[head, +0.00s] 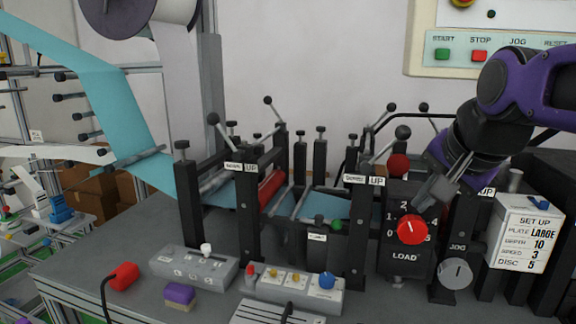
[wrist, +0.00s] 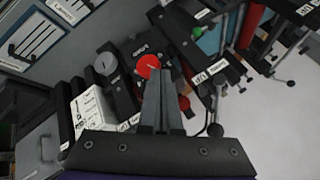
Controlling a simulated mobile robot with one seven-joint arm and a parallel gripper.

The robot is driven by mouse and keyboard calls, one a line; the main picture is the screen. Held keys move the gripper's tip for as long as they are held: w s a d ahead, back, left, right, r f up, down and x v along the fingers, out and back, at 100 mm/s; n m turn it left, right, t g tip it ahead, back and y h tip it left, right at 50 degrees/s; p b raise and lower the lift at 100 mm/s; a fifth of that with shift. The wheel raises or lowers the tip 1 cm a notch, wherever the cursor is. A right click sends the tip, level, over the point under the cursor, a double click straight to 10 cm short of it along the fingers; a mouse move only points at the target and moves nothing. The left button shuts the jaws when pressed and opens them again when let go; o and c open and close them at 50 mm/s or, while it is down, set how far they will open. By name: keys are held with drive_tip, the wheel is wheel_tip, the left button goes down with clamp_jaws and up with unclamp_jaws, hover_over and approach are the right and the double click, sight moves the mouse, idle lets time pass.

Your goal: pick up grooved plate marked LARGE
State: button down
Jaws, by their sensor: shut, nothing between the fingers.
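The word LARGE shows on a white set-up box (head: 522,232) at the right of the bench, beside "PLATE"; the box also shows in the wrist view (wrist: 92,112). My gripper (head: 432,200) is shut and empty, just above and right of the red knob (head: 411,230) on the black dial panel. In the wrist view my shut fingers (wrist: 164,78) point toward the same red knob (wrist: 148,66). I cannot tell whether they touch it.
A grey JOG knob (head: 455,273) is right of the red knob. Black posts and levers with ball ends (head: 268,100) crowd the machine behind. Control boxes (head: 293,290) and a purple-and-yellow block (head: 180,296) are on the bench front. A grey labelled piece (wrist: 40,145) is unclear.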

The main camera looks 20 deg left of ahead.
drive_tip(key=w+d+f+g, duration=0.1)
drive_tip(key=d+f+g, duration=0.1)
drive_tip(key=f, duration=0.7)
drive_tip(key=w+d+f+m+g+h, duration=0.1)
drive_tip(key=d+f+g, duration=0.1)
drive_tip(key=f, duration=0.8)
drive_tip(key=w+d+f+m+g+h, duration=0.1)
drive_tip(key=d+f+g, duration=0.1)
drive_tip(key=f, duration=0.7)
drive_tip(key=shift+d+f+g, duration=0.4)
drive_tip(key=shift+g, duration=0.2)
drive_tip(key=shift+s+d+r, duration=0.15)
drive_tip(key=shift+s, duration=0.2)
drive_tip(key=shift+s+d+r, duration=0.15)
drive_tip(key=shift+s, duration=0.2)
drive_tip(key=w+f, duration=0.1)
drive_tip(key=w+a, duration=0.1)
drive_tip(key=shift+w+f, duration=0.35)
drive_tip(key=shift+s+a+r, duration=0.1)
drive_tip(key=shift+s+r, duration=0.5)
drive_tip(key=shift+s, duration=0.1)
drive_tip(key=shift+s+a, duration=0.1)
drive_tip(key=shift+s, duration=0.25)
drive_tip(key=shift+w+f, duration=0.1)
drive_tip(key=shift+w, duration=0.05)
drive_tip(key=shift+r, duration=0.2)
